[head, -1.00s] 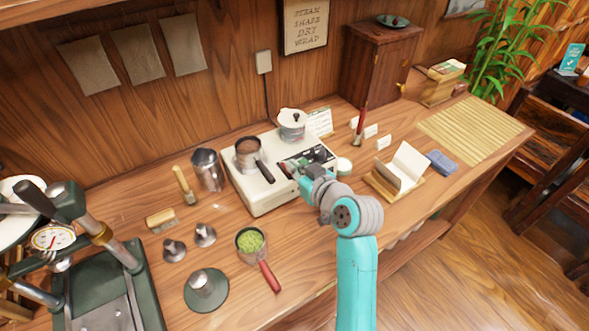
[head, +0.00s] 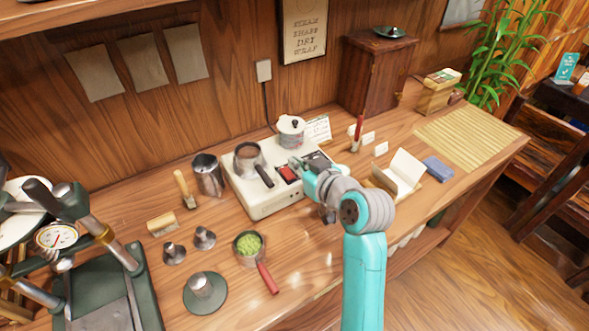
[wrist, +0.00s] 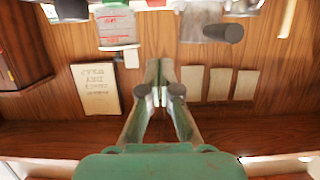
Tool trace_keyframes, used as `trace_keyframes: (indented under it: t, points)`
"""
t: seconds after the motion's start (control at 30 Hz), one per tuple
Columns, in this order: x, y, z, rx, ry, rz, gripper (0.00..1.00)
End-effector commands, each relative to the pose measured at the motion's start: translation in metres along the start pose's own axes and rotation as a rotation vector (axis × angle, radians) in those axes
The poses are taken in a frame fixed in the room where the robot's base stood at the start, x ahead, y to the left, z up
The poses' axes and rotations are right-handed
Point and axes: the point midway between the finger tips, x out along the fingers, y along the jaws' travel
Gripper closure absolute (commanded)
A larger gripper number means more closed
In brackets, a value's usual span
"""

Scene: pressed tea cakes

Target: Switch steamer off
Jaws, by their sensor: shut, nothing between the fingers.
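The steamer (head: 262,204) is a cream box on the wooden counter. A red switch (head: 288,174) in a dark surround shows on its top, towards the right. Whether the switch is on or off is too small to tell. A dark-handled pan (head: 247,158) and a lidded pot (head: 291,131) stand on the steamer. My gripper (head: 294,162) is just beside the switch, over the steamer top; contact cannot be told. In the wrist view my gripper (wrist: 161,95) is shut with nothing held. My arm hides part of the steamer's right side.
A metal jug (head: 208,176) and a brush (head: 184,190) stand left of the steamer. A book-like stand (head: 402,172) and blue cloth (head: 438,169) are to the right. A press (head: 100,290) fills the front left.

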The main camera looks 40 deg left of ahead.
Motion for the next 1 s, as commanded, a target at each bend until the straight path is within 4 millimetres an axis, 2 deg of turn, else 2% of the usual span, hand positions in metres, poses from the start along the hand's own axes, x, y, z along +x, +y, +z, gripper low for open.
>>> trace_keyframes:
  t: [0.3, 0.5, 0.7, 1.0]
  points:
    - [-0.053, 0.001, 0.012, 0.001, 0.000, 0.003, 1.00]
    - [-0.077, 0.000, 0.017, 0.000, 0.000, 0.001, 1.00]
    - [-0.084, 0.000, 0.018, 0.000, 0.000, 0.000, 1.00]
    - [-0.084, 0.000, 0.018, 0.000, 0.000, 0.000, 1.00]
